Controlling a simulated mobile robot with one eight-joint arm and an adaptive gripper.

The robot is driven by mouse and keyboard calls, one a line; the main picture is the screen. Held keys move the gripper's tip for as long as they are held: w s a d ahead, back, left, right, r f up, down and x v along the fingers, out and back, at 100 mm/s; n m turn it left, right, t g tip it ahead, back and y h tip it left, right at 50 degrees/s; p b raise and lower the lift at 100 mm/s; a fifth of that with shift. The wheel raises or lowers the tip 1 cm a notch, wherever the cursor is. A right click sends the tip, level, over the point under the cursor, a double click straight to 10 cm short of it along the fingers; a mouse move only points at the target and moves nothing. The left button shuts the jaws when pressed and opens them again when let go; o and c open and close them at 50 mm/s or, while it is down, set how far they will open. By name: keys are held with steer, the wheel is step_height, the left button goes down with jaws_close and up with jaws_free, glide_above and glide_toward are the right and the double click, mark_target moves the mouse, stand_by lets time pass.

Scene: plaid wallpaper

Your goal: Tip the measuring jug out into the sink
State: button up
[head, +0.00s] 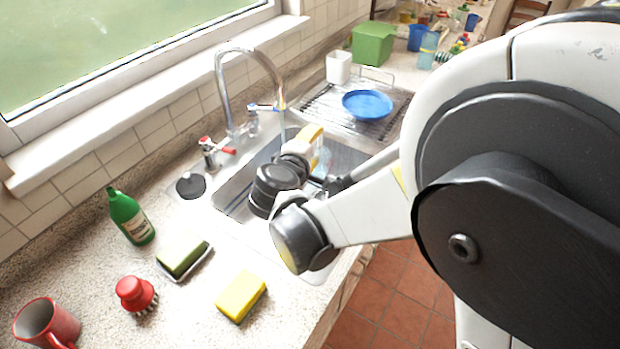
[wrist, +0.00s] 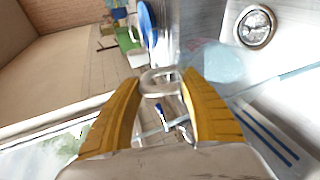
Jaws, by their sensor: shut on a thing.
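The measuring jug (head: 323,161) is clear and pale blue, and it is over the sink (head: 234,197) in the head view. My gripper (head: 312,146) and wrist hide much of it there. In the wrist view, the two yellow fingers of my gripper (wrist: 162,108) are closed about the jug's clear handle. The see-through jug (wrist: 215,63) shows beyond the right finger, with the sink's round drain (wrist: 255,27) behind it. The jug's exact tilt and what is in it are hard to tell.
The curved tap (head: 223,80) rises behind the basin, close to my gripper. A blue plate (head: 367,104) lies on the drying rack right of the sink. A green bottle (head: 130,217), sponge (head: 241,296), red brush (head: 135,293) and red mug (head: 47,323) stand on the left counter.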

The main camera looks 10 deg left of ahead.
steer(key=shift+s+r+t, duration=0.2)
steer(key=shift+s+t, duration=0.1)
steer(key=shift+s, duration=0.05)
steer(key=shift+s+a+r+t+b, duration=0.15)
steer(key=shift+s+t+b, duration=0.25)
steer(key=shift+s+b, duration=0.3)
steer(key=shift+s+b, duration=0.25)
steer(key=shift+b, duration=0.15)
steer(key=shift+s+a+r+t+b, duration=0.1)
steer(key=shift+s+r+t+b, duration=0.05)
steer(key=shift+s+t+b, duration=0.15)
steer(key=shift+s+r, duration=0.1)
steer(key=shift+s, duration=0.15)
